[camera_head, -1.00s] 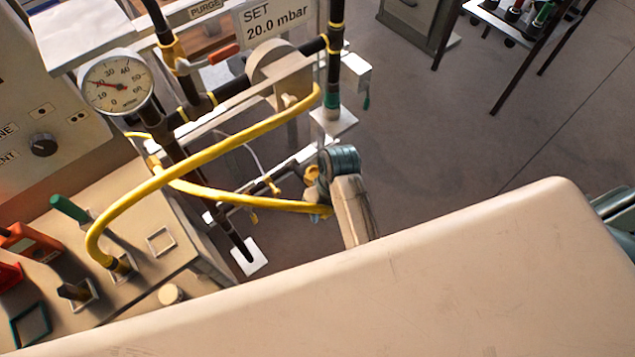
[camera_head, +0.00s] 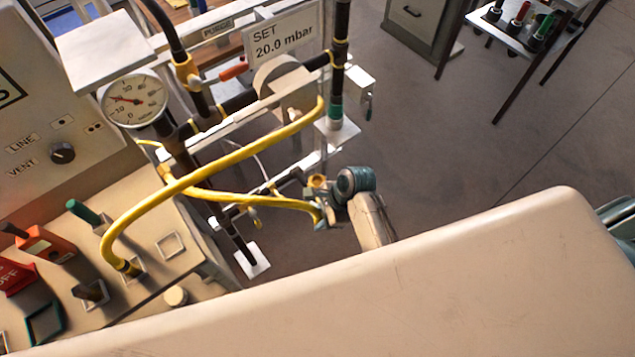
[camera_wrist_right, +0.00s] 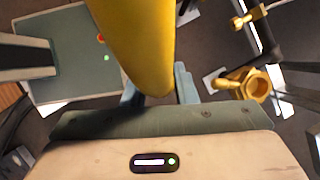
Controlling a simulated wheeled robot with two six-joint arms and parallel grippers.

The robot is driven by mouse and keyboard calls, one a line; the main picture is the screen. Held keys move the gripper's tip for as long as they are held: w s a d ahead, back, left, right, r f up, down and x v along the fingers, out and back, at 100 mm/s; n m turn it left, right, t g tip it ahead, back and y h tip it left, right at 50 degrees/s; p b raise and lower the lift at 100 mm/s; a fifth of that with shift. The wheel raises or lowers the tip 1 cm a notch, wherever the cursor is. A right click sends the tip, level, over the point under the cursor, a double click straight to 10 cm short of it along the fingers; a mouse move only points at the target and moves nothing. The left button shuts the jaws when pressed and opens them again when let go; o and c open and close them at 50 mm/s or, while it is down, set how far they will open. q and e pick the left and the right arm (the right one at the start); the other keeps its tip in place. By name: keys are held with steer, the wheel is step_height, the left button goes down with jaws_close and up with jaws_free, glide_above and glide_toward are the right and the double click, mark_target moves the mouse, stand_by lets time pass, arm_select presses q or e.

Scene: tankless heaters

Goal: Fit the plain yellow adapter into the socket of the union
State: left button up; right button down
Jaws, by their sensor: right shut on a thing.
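My right gripper (camera_head: 322,214) is shut on the end of a yellow hose (camera_head: 258,202) beside the pipe rig. In the right wrist view the yellow hose (camera_wrist_right: 133,45) runs down between the two fingers (camera_wrist_right: 158,92), and its tip is hidden between them. I cannot make out the yellow adapter as a separate piece. The brass union (camera_head: 317,181) sits on the low pipe just above the gripper. In the right wrist view the union (camera_wrist_right: 255,85) shows its open round socket to the right of the fingers, apart from the hose. My left gripper is not in view.
A second stretch of yellow hose (camera_head: 215,178) arches from the console (camera_head: 150,290) to the rig. A pressure gauge (camera_head: 135,100) and a "SET 20.0 mbar" sign (camera_head: 283,40) stand behind. Open floor (camera_head: 440,130) lies right of the rig; a tool stand (camera_head: 520,25) is farther back.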

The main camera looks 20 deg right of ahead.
steer(key=m+t, duration=0.1)
steer(key=m, duration=0.2)
steer(key=shift+r+m, duration=0.1)
steer(key=shift+m, duration=0.2)
steer(key=shift+w+t+p, duration=0.15)
steer(key=shift+t+p, duration=0.15)
steer(key=p, duration=0.3)
glide_above(311, 180)
steer(key=s+d, duration=0.2)
steer(key=shift+w+a+f+m, duration=0.1)
steer(key=shift+f+m, duration=0.05)
steer(key=shift+f, duration=0.2)
steer(key=shift+w+a+f+m, duration=0.1)
steer(key=shift+f+m, duration=0.05)
steer(key=shift+f, duration=0.2)
steer(key=shift+w+d+f, duration=0.15)
steer(key=shift+w+d, duration=0.05)
steer(key=shift+w, duration=0.25)
step_height(311, 180, down, 3)
steer(key=shift+f+p, duration=0.15)
steer(key=shift+p, duration=0.35)
steer(key=shift+s, duration=0.1)
